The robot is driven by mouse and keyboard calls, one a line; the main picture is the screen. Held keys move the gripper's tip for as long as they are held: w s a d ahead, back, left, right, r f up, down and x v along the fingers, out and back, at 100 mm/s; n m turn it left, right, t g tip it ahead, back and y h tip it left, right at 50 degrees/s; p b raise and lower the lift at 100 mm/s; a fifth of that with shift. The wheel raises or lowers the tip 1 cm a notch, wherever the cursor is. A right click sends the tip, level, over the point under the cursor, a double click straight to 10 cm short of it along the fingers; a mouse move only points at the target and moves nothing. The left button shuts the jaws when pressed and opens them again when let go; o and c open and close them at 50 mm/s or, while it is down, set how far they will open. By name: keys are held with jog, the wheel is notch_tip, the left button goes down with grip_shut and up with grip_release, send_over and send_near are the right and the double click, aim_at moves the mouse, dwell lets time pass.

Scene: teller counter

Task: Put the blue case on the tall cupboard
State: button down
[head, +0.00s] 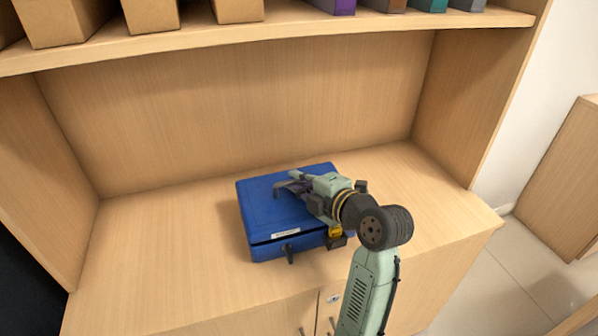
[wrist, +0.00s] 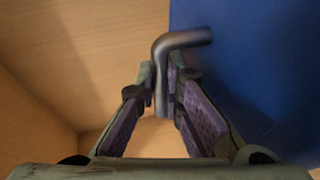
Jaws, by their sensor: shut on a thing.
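The blue case (head: 275,215) lies flat on the wooden counter, with a pale label and dark fittings on its front side. My gripper (head: 284,188) is over the case, reaching in from the right. In the wrist view its two fingers (wrist: 163,95) are shut on the dark bent handle (wrist: 185,40) of the case, whose blue side (wrist: 250,80) fills the right. My gripper and wrist hide part of the case's top and right side. Whether the case touches the counter or hangs just above it is hard to tell. A wooden cupboard (head: 560,180) stands at the right; I cannot tell if it is the tall one.
The counter (head: 150,250) is bare to the left of the case. A shelf (head: 290,32) above holds cardboard boxes (head: 65,20) and coloured binders or boxes (head: 425,5). Wooden side panels (head: 470,95) close in both ends. Tiled floor (head: 480,275) shows at the right.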

jog(key=c, duration=2.2)
grip_release()
jog(key=shift+f, duration=0.1)
jog(key=o, duration=0.5)
jog(key=shift+s, duration=0.1)
jog(key=b+v, duration=0.3)
jog(key=v, duration=0.9)
